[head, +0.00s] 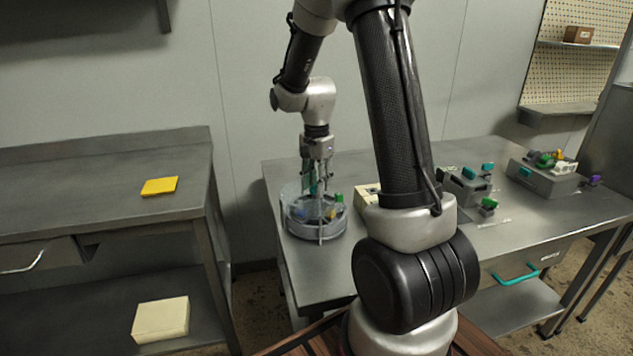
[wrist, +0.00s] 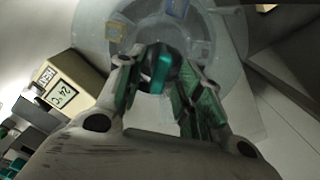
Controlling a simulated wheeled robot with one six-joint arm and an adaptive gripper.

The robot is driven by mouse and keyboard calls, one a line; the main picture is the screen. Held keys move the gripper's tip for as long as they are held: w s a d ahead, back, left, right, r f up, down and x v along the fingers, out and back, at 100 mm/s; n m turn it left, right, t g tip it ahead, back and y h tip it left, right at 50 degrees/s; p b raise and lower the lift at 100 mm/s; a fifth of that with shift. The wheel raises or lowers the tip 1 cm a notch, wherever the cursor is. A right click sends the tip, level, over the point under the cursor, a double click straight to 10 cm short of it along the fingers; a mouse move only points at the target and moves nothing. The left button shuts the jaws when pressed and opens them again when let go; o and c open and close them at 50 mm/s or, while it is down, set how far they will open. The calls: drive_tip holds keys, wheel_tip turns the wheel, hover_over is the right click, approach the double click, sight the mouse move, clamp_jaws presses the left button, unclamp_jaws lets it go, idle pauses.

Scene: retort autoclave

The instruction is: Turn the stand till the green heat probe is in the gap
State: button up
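The round stand (head: 318,228) sits at the left end of the right-hand bench, with a clear curved wall around it. A small green piece (head: 339,197) shows at its right side; I cannot tell for sure that it is the heat probe. Blue and yellow pieces also show in the stand. My gripper (head: 318,190) points down over the stand. In the wrist view, my gripper (wrist: 160,75) has its fingers apart, with a dark and teal knob-like part (wrist: 160,72) between or just beyond the tips. The gap in the wall is not clear to see.
A cream box with a display reading HEAT 24°C (wrist: 68,90) stands close beside the stand. Grey fixtures with coloured parts (head: 465,185) stand farther right. The left bench (head: 100,195) holds a yellow pad (head: 160,186). My arm hides part of the right bench.

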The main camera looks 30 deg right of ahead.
wheel_tip(320, 180, up, 12)
idle(0.5)
idle(0.4)
